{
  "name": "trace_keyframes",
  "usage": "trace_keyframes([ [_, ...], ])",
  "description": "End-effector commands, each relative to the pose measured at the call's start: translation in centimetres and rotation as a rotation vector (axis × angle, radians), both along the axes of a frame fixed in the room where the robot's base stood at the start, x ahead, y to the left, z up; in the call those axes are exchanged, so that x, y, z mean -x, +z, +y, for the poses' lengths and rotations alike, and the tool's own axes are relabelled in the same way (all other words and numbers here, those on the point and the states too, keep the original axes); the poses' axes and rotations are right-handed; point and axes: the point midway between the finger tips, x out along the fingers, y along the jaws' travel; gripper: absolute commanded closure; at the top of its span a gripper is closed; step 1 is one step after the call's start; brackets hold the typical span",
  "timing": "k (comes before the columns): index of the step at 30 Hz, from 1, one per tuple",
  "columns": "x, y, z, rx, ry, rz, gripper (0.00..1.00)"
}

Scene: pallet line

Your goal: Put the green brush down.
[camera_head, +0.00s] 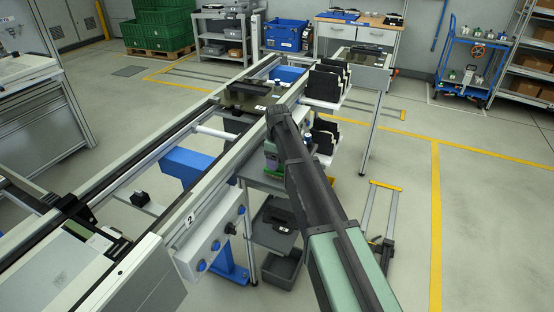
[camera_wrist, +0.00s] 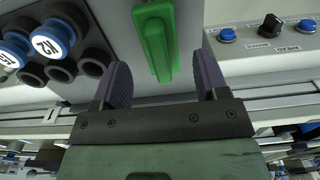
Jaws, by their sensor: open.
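The green brush (camera_wrist: 156,40) is in the upper middle of the wrist view, lying on a pale grey surface. Its lower end shows between the fingertips of my gripper (camera_wrist: 162,68), with a gap on both sides. My gripper is open, and neither finger touches the brush. My arm hides the gripper there.
Blue-capped round parts (camera_wrist: 50,38) stand in dark-ringed holes left of the brush. A panel with a black knob (camera_wrist: 270,26) and blue buttons (camera_wrist: 227,35) is on the right. The conveyor (camera_head: 190,215) runs along my arm's left; black racks (camera_head: 326,80) stand beyond.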

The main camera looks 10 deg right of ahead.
Motion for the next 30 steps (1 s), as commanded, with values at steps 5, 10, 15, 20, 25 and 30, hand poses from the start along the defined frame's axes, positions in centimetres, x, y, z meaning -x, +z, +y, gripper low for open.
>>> trace_keyframes([
  [5, 0.0, 6.2, 0.0, 0.000, 0.000, 0.000, 0.33],
  [10, 0.0, 9.1, 0.0, 0.000, 0.000, 0.000, 0.33],
  [15, 0.1, 9.3, 0.0, 0.000, -0.001, 0.000, 0.33],
  [20, 7.9, 9.1, 0.0, 0.001, -0.179, 0.001, 0.33],
  [25, 24.5, 9.1, 0.0, 0.002, -0.648, 0.001, 0.33],
  [30, 32.0, 9.1, 0.0, 0.002, -0.926, 0.001, 0.33],
])
